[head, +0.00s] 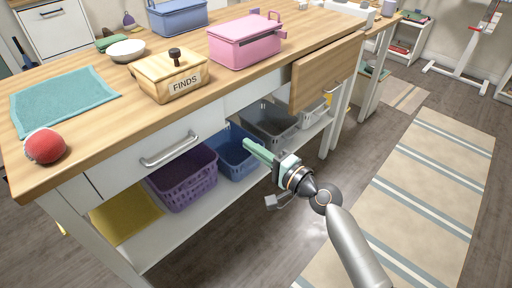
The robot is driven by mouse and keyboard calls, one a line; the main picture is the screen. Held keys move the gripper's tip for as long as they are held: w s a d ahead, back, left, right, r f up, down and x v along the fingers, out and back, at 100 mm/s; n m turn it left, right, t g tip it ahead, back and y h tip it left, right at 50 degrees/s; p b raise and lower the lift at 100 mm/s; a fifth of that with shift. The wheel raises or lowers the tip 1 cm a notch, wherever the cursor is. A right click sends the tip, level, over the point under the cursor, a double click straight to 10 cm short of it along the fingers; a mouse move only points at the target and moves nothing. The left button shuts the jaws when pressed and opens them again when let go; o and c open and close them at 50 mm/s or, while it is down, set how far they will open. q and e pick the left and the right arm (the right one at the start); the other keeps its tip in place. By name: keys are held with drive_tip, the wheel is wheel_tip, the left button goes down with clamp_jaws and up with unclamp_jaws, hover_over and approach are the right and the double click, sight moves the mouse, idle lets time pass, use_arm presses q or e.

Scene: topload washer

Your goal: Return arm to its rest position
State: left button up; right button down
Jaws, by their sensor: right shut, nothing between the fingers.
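My right gripper (260,152) shows in the head view, with its arm coming in from the lower right. Its pale green fingers are together with nothing between them. It hangs in front of the wooden counter (215,93), below the top's edge, and covers part of the view of the lower shelf. The arm is stretched forward over the floor. My left gripper and left arm are not in the picture.
The counter holds a red ball (45,146), a FINDS box (170,77) and a pink box (245,42). A wooden drawer front (325,72) juts out at the right. Baskets, one purple (184,180), stand below. A striped rug (425,195) lies right, clear.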

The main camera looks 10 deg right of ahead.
drive_tip(key=shift+s+d, duration=0.3)
drive_tip(key=shift+s, duration=0.15)
drive_tip(key=s+d+f+n+g+h, duration=0.35)
drive_tip(key=s+f+n, duration=0.35)
drive_tip(key=s+f, duration=0.45)
drive_tip(key=s+d+f+n+g+h, duration=0.2)
drive_tip(key=s+f+n+h, duration=0.3)
drive_tip(key=s+f, duration=0.6)
use_arm(q)
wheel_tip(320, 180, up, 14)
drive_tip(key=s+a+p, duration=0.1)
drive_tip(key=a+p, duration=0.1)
drive_tip(key=p, duration=1.6)
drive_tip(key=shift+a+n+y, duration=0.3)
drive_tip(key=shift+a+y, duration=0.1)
use_arm(e)
drive_tip(key=s+d+r, duration=0.1)
drive_tip(key=r, duration=0.6)
drive_tip(key=s+d+r, duration=0.2)
drive_tip(key=r, duration=0.5)
drive_tip(key=shift+r+n, duration=0.4)
